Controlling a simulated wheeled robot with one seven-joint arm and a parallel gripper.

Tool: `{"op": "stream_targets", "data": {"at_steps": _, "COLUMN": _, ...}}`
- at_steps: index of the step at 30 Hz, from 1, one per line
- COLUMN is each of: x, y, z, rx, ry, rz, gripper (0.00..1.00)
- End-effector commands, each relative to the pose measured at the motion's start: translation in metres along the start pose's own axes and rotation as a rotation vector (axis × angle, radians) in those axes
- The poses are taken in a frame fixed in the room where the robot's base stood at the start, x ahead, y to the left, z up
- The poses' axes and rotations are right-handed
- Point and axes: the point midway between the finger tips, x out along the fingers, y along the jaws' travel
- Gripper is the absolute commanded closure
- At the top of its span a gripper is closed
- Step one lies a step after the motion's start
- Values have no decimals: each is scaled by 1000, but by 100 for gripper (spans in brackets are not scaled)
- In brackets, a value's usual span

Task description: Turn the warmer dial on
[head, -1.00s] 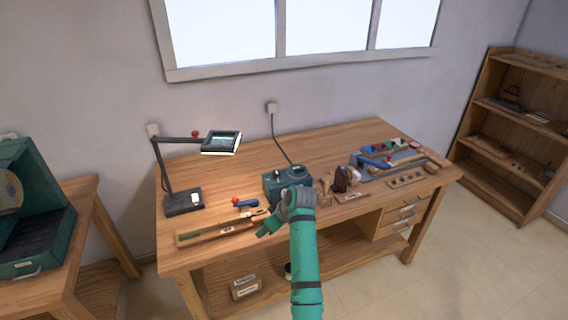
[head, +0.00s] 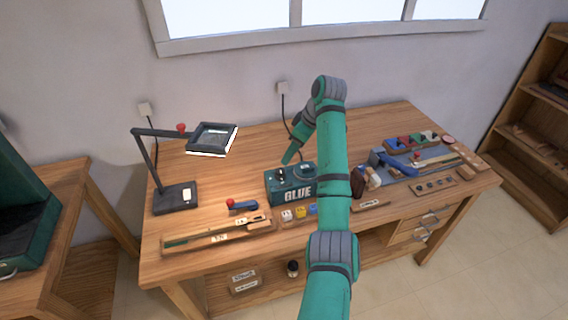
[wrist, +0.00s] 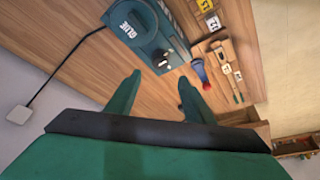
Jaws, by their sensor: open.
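The glue warmer is a teal box (head: 291,186) with white GLUE lettering, standing on the workbench. A dark dial (head: 281,174) sits on the left of its top, beside a round lid or pot. In the wrist view the warmer (wrist: 133,27) is at the top, with the black dial (wrist: 160,60) at its near end. The dial's setting is too small to read. My gripper (head: 288,159) is raised just above the warmer's back edge in the head view. In the wrist view my gripper (wrist: 159,82) is open and empty, its fingers below and apart from the dial.
A magnifier lamp (head: 177,197) stands at the left. A blue tool with a red knob (head: 242,205) lies left of the warmer, a wooden tray (head: 215,235) in front. Small marked blocks (head: 299,212) sit before the warmer. A cord (head: 284,115) runs behind it.

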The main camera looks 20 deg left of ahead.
Motion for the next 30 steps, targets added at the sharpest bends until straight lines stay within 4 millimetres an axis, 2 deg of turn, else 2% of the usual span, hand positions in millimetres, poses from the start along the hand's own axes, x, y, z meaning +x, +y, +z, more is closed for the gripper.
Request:
{"op": "stream_targets", "data": {"at_steps": 9, "x": 57, "y": 0, "z": 2, "rx": 3, "ry": -2, "rz": -2, "gripper": 52}}
{"op": "stream_targets", "data": {"at_steps": 15, "x": 84, "y": -1, "z": 0, "rx": 0, "ry": 0, "rz": -1, "gripper": 52}}
{"op": "stream_targets", "data": {"at_steps": 21, "x": 97, "y": -4, "z": -6, "rx": -8, "ry": 1, "rz": -3, "gripper": 52}}
{"op": "stream_targets", "data": {"at_steps": 29, "x": 97, "y": -2, "z": -3, "rx": -3, "ry": 0, "rz": -1, "gripper": 52}}
{"op": "stream_targets", "data": {"at_steps": 30, "x": 97, "y": -1, "z": -2, "rx": -3, "ry": 0, "rz": 0, "gripper": 57}}
